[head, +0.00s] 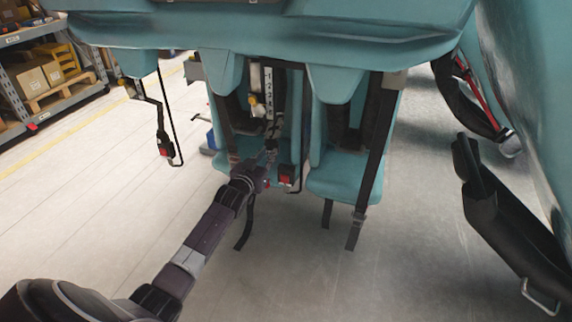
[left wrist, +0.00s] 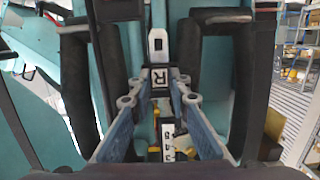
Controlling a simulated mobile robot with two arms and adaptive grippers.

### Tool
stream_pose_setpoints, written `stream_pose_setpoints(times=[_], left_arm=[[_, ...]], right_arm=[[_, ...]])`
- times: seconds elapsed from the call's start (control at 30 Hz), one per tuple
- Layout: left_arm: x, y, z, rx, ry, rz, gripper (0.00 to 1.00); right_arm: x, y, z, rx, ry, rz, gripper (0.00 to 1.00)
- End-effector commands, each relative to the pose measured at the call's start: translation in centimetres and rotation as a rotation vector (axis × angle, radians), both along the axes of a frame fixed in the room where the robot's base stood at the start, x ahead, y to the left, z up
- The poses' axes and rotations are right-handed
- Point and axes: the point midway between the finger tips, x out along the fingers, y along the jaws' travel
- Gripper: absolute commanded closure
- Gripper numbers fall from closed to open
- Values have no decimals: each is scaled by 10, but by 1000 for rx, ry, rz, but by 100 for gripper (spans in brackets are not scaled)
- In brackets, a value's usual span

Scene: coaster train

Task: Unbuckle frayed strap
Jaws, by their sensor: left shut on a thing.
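My left gripper (head: 270,150) reaches in at the front of a teal coaster seat (head: 345,180). In the left wrist view its two blue-grey fingers close at the tips (left wrist: 160,78) around a small pale plate marked R (left wrist: 160,77). A white strip with a dark slot (left wrist: 158,42) lies just above that plate. A red-and-black buckle (head: 286,176) sits right of the gripper in the head view. Dark straps hang below the seats, one under the gripper (head: 244,232) and one further right (head: 355,230). I cannot tell which strap is frayed. My right gripper is not in view.
Another red buckle (head: 165,146) hangs on a dark strap at the left. A numbered pale strip (head: 268,90) stands on the seat back. A black restraint (head: 500,225) is at the right. Shelving with boxes (head: 45,75) stands back left. The floor at left is open.

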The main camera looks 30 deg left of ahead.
Motion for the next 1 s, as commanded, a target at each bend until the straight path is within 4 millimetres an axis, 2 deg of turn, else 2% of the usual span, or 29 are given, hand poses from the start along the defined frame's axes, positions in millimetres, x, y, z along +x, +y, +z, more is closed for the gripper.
stream_pose_setpoints(times=[0.7,1.0], left_arm=[[-13,42,0,2,-1,0,100],[-16,50,1,0,-1,0,100]], right_arm=[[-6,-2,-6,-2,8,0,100],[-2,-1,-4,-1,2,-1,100]])
